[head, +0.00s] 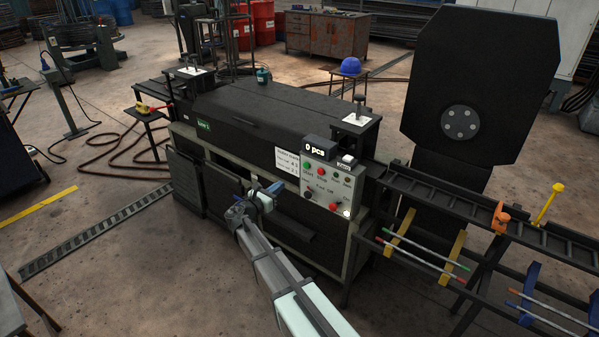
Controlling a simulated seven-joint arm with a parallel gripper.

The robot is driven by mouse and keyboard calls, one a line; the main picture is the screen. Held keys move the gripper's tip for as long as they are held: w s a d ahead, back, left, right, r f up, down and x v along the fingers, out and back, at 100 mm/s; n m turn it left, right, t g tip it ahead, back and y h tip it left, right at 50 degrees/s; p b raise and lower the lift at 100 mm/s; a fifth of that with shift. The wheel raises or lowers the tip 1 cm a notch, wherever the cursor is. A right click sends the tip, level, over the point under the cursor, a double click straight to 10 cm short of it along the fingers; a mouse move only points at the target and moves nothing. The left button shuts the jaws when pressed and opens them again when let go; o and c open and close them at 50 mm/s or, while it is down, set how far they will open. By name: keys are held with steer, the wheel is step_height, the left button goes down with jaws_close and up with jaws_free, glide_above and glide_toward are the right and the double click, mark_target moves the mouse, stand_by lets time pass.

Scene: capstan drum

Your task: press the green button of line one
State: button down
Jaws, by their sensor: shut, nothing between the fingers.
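The line one machine (255,112) is a long dark bench with a green label (203,126) on its front. A pale control panel (328,183) stands at its right end. The green button (306,167) is at the panel's upper left, beside a red button (320,171). My gripper (278,187) is left of the panel and lower in the picture than the green button, apart from it. Its fingers are small here; it is shut and empty. The green button is not covered by my arm.
A display reading "0 pcs" (315,149) sits on top of the panel, with a white notice (287,160) left of it. More small lamps and knobs share the panel. A dark rack with coloured rods (425,255) stands at right. Open floor (120,270) lies at left.

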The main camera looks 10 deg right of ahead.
mark_target(305, 166)
steer(key=x, duration=1.4)
